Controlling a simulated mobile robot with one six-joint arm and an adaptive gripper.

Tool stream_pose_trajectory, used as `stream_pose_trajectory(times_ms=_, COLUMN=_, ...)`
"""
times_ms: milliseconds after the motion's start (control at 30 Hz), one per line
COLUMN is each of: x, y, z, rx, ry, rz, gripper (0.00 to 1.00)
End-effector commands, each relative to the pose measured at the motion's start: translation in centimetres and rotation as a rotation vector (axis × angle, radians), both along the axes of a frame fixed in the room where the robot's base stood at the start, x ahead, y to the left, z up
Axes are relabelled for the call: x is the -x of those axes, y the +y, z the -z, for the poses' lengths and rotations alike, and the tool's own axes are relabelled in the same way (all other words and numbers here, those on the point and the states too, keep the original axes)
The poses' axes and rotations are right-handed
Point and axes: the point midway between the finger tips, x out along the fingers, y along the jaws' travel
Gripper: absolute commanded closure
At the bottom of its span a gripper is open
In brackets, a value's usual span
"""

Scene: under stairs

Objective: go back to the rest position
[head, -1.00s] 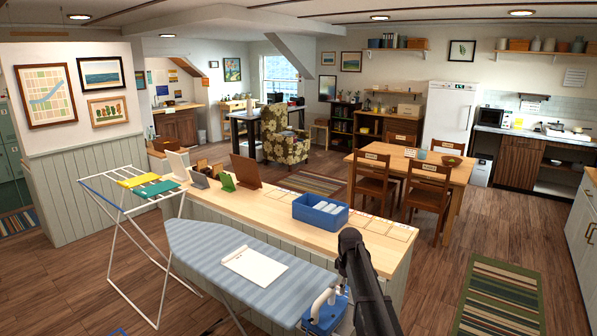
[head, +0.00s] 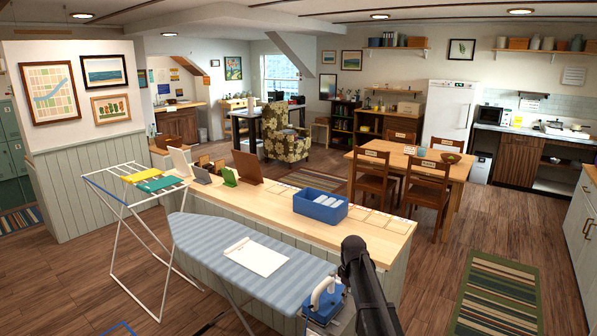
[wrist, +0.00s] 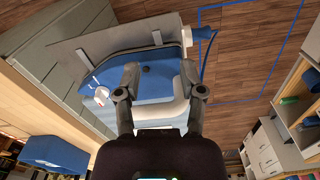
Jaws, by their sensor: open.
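My arm shows at the bottom of the head view, in front of the wooden counter (head: 372,233). In the wrist view my gripper (wrist: 160,80) is open, its two fingers apart. The blue and white iron (wrist: 142,75) shows beyond and between the fingertips; I cannot tell from this view how far off it is. In the head view the iron (head: 325,299) stands at the right end of the striped ironing board (head: 205,250), partly behind my arm. My gripper's fingertips are not clear in the head view.
A blue bin (head: 320,206) with white items stands on the counter near my arm. A drying rack (head: 125,235) stands at the left. The dining table (head: 455,172) and chairs stand behind; open floor lies at the right.

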Motion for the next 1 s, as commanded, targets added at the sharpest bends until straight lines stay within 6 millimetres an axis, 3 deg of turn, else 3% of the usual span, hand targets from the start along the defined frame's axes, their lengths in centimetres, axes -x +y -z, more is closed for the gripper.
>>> stream_pose_trajectory(times_ms=267, x=6.6, y=-0.2, z=2.5, rx=0.0, ry=0.0, rz=0.179, gripper=0.49)
stream_pose_trajectory(times_ms=500, x=16.0, y=-0.5, z=5.9, rx=0.0, ry=0.001, rz=0.461, gripper=0.49)
stream_pose_trajectory(times_ms=700, x=22.1, y=-0.6, z=7.9, rx=0.001, ry=0.0, rz=0.669, gripper=0.49)
stream_pose_trajectory(times_ms=833, x=24.1, y=-0.6, z=8.4, rx=0.001, ry=0.0, rz=0.748, gripper=0.49)
stream_pose_trajectory(times_ms=1000, x=24.7, y=-0.6, z=8.5, rx=0.001, ry=0.0, rz=0.783, gripper=0.49)
